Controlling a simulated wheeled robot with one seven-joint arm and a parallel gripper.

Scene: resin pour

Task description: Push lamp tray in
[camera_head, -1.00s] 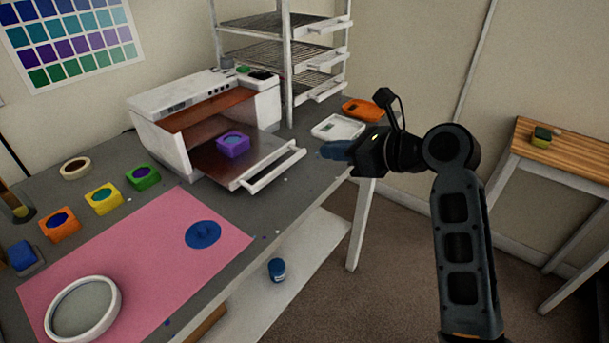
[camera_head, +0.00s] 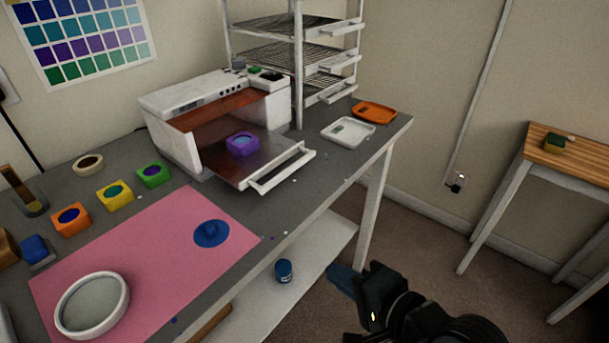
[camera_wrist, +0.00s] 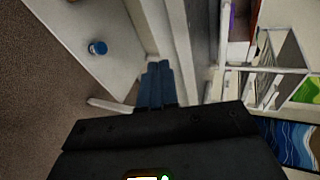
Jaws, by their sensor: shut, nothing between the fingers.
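The white curing lamp (camera_head: 210,112) stands on the grey workbench with an open front. Its lamp tray (camera_head: 272,165) is pulled out towards the bench's front edge, with a white bar handle (camera_head: 283,171) across its front. A purple mould with a blue-purple filling (camera_head: 242,144) sits on the tray. My gripper (camera_head: 337,275) is in front of the bench, low and to the right of the tray, apart from it. Its blue fingers are together and empty; they also show in the wrist view (camera_wrist: 157,84).
A pink mat (camera_head: 140,260) with a blue blob (camera_head: 211,233) and a round white-rimmed dish (camera_head: 92,305) covers the bench's front left. White (camera_head: 348,132) and orange (camera_head: 374,111) trays lie right of the lamp. A wire rack (camera_head: 297,55) stands behind. A blue jar (camera_head: 284,271) is on the lower shelf.

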